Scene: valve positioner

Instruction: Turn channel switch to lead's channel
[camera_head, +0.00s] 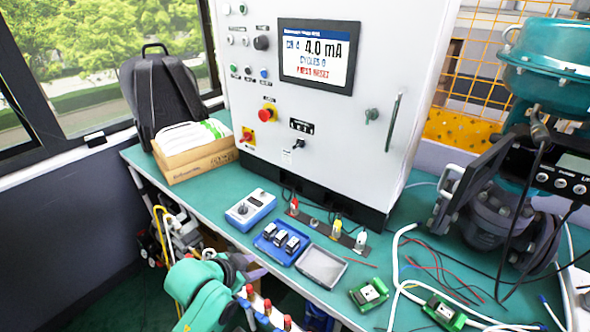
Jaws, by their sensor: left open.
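The white control cabinet (330,130) stands on the green bench. Its screen (319,58) shows what looks like "CH 4", 4.0 mA, cycles 0 and a red line. A small lever switch (298,144) sits under a black label plate (301,126); a black knob (261,43) is higher up. I cannot tell for certain which is the channel switch. Red (294,206), yellow (337,228) and white (361,240) lead ends stand in a row before the cabinet. My left gripper (258,268) is open, low at the bench's front edge, away from the cabinet. My right gripper is out of view.
A blue calibrator-like box (250,209), a blue tray (270,253) with dark blocks and a grey tray (321,267) lie on the bench. Green modules (369,293) and loose wires are at right, below a teal valve actuator (548,65). A cardboard box (195,160) stands at left.

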